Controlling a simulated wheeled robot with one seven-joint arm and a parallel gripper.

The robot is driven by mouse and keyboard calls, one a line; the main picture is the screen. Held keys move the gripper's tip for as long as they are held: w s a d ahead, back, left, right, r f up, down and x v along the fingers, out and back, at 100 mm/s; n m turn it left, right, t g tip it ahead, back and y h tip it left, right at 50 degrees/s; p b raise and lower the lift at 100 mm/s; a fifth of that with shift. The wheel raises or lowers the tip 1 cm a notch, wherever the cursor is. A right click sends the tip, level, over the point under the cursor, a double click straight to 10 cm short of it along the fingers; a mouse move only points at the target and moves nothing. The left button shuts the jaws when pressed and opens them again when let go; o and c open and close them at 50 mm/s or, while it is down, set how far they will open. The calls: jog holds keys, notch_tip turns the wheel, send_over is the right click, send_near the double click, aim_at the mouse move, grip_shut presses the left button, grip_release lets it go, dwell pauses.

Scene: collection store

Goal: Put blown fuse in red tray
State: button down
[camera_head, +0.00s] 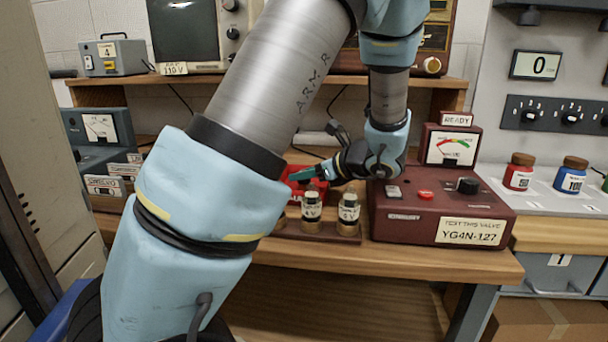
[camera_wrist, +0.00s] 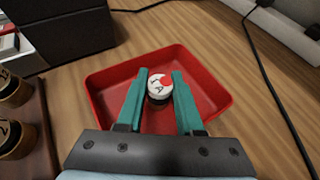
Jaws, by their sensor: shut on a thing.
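The red tray (camera_wrist: 215,74) lies on the wooden bench in the wrist view. In the head view the red tray (camera_head: 296,184) shows only in part behind my arm. My gripper (camera_wrist: 160,80) has teal fingers and is over the tray. It is shut on a small round fuse (camera_wrist: 160,85) with a white top bearing a red patch and dark letters. The fuse is within the tray's outline; I cannot tell whether it touches the tray floor. In the head view my gripper (camera_head: 302,174) points left at the tray, and the fuse is hidden.
A rack (camera_head: 318,235) with labelled cylinders stands in front of the tray; its cylinders also show at left in the wrist view (camera_wrist: 14,88). A maroon tester (camera_head: 440,205) marked YG4N-127 stands to the right. A black cable (camera_wrist: 262,70) runs past the tray's right.

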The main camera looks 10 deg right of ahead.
jog(key=shift+f, duration=0.2)
jog(key=c, duration=0.5)
grip_release()
jog(key=shift+c, duration=0.2)
jog(key=shift+r, duration=0.25)
jog(key=v, duration=1.1)
jog(key=shift+s+d+r, duration=0.2)
jog(key=shift+s+d, duration=0.1)
jog(key=shift+s, duration=0.05)
jog(key=shift+r, duration=0.1)
